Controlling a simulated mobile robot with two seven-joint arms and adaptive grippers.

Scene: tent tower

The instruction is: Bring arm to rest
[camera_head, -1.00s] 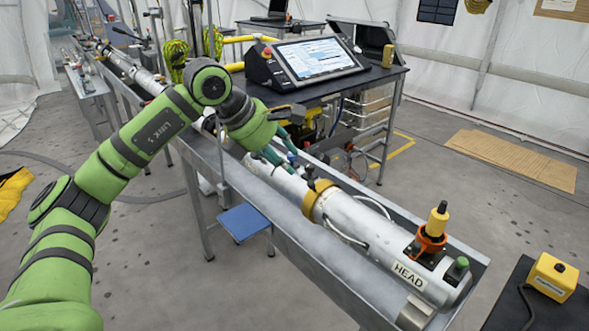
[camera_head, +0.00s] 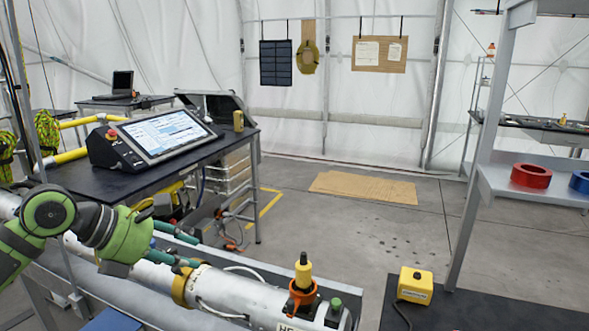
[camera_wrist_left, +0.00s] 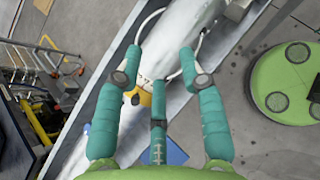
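My left arm comes in at the left of the head view. Its left gripper (camera_head: 194,250), with teal fingers, is over the long white cylinder (camera_head: 235,290) lying in a grey metal trough, just behind the cylinder's yellow collar (camera_head: 184,284). In the left wrist view the fingers (camera_wrist_left: 159,65) are spread apart with nothing between them, and the cylinder (camera_wrist_left: 188,30) passes beneath. Whether a finger touches the cylinder cannot be told. My right arm and gripper are not in view.
A dark table with a tilted screen (camera_head: 162,138) stands behind the trough. A yellow box (camera_head: 415,285) sits on a black surface at front right. A shelf with a red ring (camera_head: 531,176) and a blue ring stands at right. Brown sheets (camera_head: 362,187) lie on open floor.

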